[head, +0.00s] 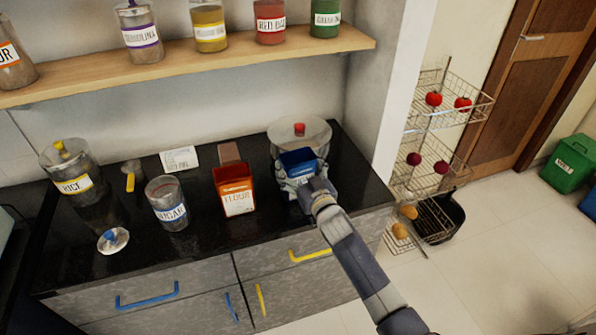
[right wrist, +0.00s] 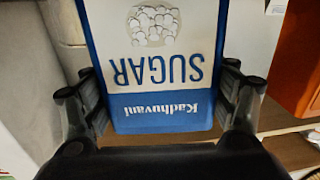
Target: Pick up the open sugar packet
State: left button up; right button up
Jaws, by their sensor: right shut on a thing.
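The sugar packet (right wrist: 160,75) is blue and white, with SUGAR and Kadhuvani printed upside down in the right wrist view. In the head view it shows as a blue-topped packet (head: 297,162) at the right part of the black counter. My right gripper (head: 306,184) is shut on the packet, with one finger on each side of it in the wrist view. I cannot tell whether the packet touches the counter. A glass jar labelled SUGAR (head: 168,208) stands open on the counter, left of the flour packet. My left gripper is not in view.
The orange flour packet (head: 234,190) stands left of the sugar packet. A blue-knobbed lid (head: 113,240), the rice jar (head: 74,172) and a white card (head: 179,159) are farther left. A shelf (head: 190,62) hangs above.

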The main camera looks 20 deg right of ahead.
jog(key=shift+r, duration=0.65)
notch_tip(320, 180, up, 3)
jog(key=shift+f, duration=0.2)
jog(key=s+a+b, duration=0.1)
jog(key=s+a, duration=0.2)
jog(key=s, duration=0.4)
jog(key=s+a+r+b, duration=0.1)
jog(key=s+a, duration=0.3)
jog(key=s, duration=0.3)
jog(key=shift+s, duration=0.2)
jog(key=shift+a+r, duration=0.1)
